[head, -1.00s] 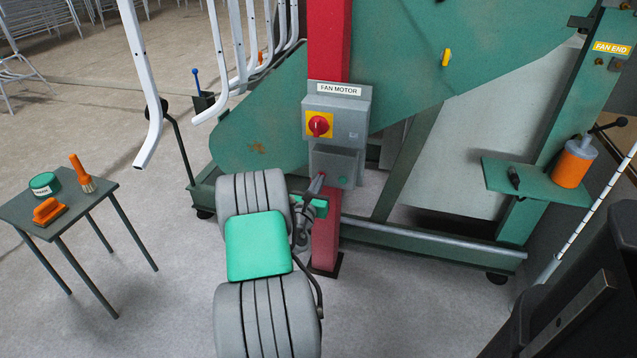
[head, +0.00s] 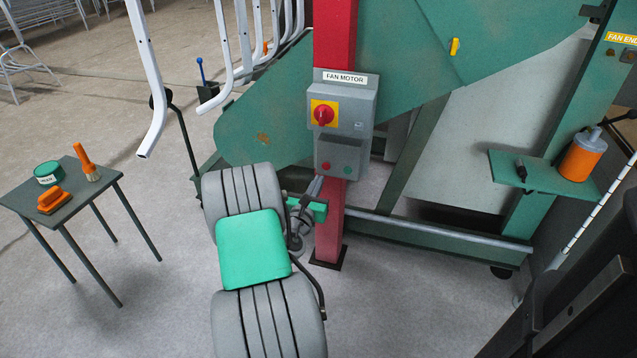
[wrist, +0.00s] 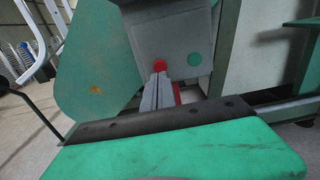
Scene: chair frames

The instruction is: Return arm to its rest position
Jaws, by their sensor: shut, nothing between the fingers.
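My gripper (head: 313,188) is in front of the red post, just below and left of the grey FAN MOTOR box (head: 345,110). In the wrist view, my gripper (wrist: 160,76) has its two grey fingers together, with nothing between them. The fingertips line up just below the red button (wrist: 160,66) in that view; the exact gap is unclear. The box's red button (head: 326,165) and green button (head: 348,168) both show in the head view. My grey banded arm with its green pad reaches forward, bent, from the bottom middle.
A red post (head: 330,220) stands below the box. Large green machine panels (head: 265,130) spread behind. A small table (head: 95,197) at left holds a green tin, a brush and an orange block. A green shelf (head: 535,178) at right carries an orange canister (head: 582,158). White hooked bars hang upper left.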

